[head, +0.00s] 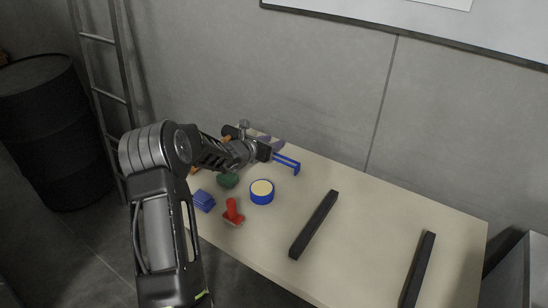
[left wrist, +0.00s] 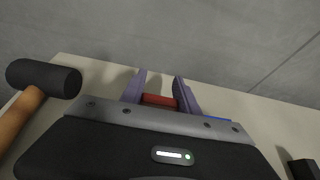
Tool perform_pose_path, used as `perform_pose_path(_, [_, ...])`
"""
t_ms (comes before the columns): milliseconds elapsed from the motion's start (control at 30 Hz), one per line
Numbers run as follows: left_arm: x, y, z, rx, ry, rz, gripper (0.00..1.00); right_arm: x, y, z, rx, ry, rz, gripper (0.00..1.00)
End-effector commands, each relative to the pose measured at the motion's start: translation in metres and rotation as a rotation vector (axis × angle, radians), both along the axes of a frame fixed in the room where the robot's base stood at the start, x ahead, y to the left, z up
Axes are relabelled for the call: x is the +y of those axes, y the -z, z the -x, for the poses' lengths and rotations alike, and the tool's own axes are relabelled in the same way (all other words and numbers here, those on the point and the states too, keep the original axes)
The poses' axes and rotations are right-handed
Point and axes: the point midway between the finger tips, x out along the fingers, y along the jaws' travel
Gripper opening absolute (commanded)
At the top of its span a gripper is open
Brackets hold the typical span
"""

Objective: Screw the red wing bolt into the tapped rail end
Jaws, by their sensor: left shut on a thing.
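My left gripper (head: 272,144) reaches over the far left part of the table. In the left wrist view its purple fingers (left wrist: 159,88) are closed on a red piece (left wrist: 158,100), which looks like the red wing bolt, though its shape is mostly hidden by the gripper body. In the head view the held piece is hidden. Two dark rails lie on the table: one near the middle (head: 315,225) and one at the right (head: 418,270). Both are well apart from the gripper; I cannot make out a tapped hole. My right gripper is not in view.
A blue bracket (head: 288,162) lies beside the gripper. A blue-rimmed round tin (head: 262,192), a red knobbed object (head: 233,211), blue blocks (head: 204,201) and a green item (head: 227,181) stand nearer. A hammer (left wrist: 45,78) shows at left. The table between the rails is clear.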

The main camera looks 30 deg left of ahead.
Motion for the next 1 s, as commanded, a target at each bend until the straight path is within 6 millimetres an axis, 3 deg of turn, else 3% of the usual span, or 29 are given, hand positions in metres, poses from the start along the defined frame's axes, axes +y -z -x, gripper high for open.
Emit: perform_pose_path(1000, [0.000,-0.044,0.000,0.000,0.000,-0.001,0.00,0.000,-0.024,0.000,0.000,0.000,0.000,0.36])
